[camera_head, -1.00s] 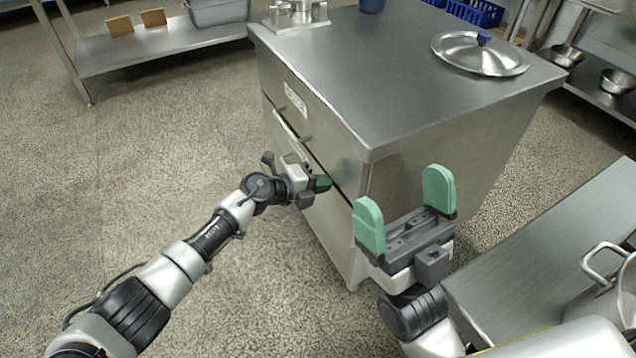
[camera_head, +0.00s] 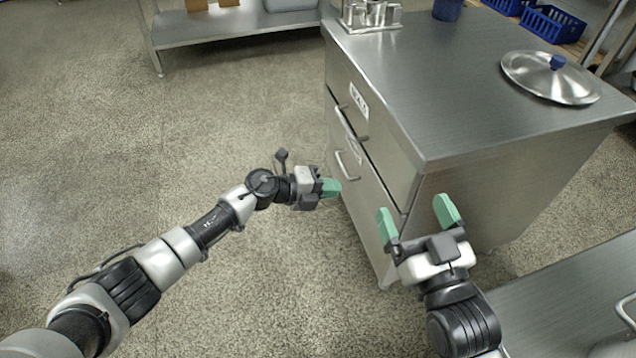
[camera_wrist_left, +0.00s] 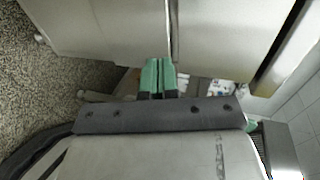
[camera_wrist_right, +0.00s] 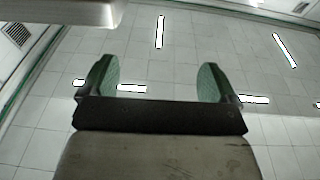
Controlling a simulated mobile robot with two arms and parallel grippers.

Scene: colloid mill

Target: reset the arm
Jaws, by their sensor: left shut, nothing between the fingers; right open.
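My left gripper (camera_head: 332,188) is shut and empty, in front of the steel drawer cabinet (camera_head: 480,120), close to its lower drawer front. Its green fingertips (camera_wrist_left: 158,76) press together in the left wrist view, with nothing between them. My right gripper (camera_head: 416,214) is open and empty, its two green fingers pointing up beside the cabinet's near corner. In the right wrist view its fingers (camera_wrist_right: 158,84) stand wide apart, with tiled surface and bright lights behind them.
The cabinet's drawers have bar handles (camera_head: 348,166). On its top are a pot lid (camera_head: 548,80), a blue container (camera_head: 447,9) and a metal rack (camera_head: 370,14). A steel table (camera_head: 560,300) is at the lower right. Floor at left is clear.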

